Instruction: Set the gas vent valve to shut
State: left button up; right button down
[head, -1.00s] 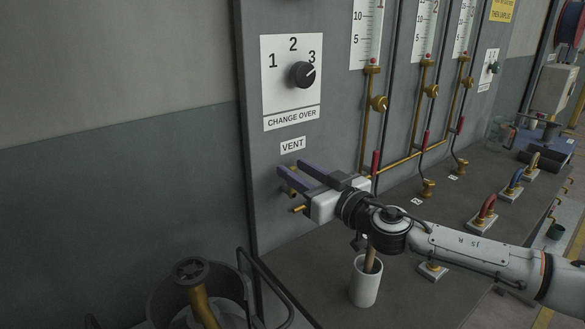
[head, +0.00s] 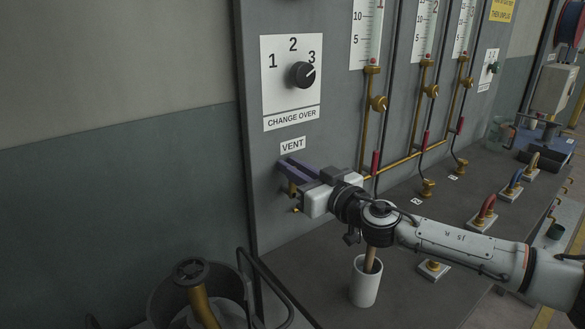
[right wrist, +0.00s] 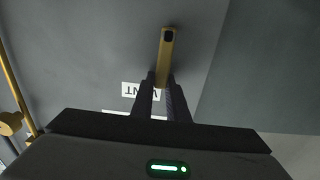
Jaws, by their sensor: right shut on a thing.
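The gas vent valve is a brass piece on the grey panel under the VENT label (head: 292,145). In the head view a little of the valve (head: 291,188) shows below my fingers, and the rest is hidden behind them. In the right wrist view its brass lever (right wrist: 166,52) stands out from between the fingertips. My right gripper (head: 286,168) is shut on this lever, with both fingers against it; it also shows in the right wrist view (right wrist: 162,82). My left gripper is in neither view.
The change over knob (head: 303,75) sits above the VENT label. Brass pipes with small valves (head: 378,103) run to the right. A white cup (head: 365,283) stands on the bench below my arm. A dark bin (head: 175,298) with a black rail is at the lower left.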

jog(key=shift+w+d+f+m, duration=0.1)
jog(key=shift+w+d+m, duration=0.2)
jog(key=shift+m, duration=0.4)
jog(key=shift+w+d+m, duration=0.1)
jog(key=shift+d+m, duration=0.25)
jog(key=shift+m, duration=0.35)
jog(key=c, duration=1.7)
grip_release()
jog(key=shift+b+v, duration=0.6)
jog(key=shift+v, duration=4.6)
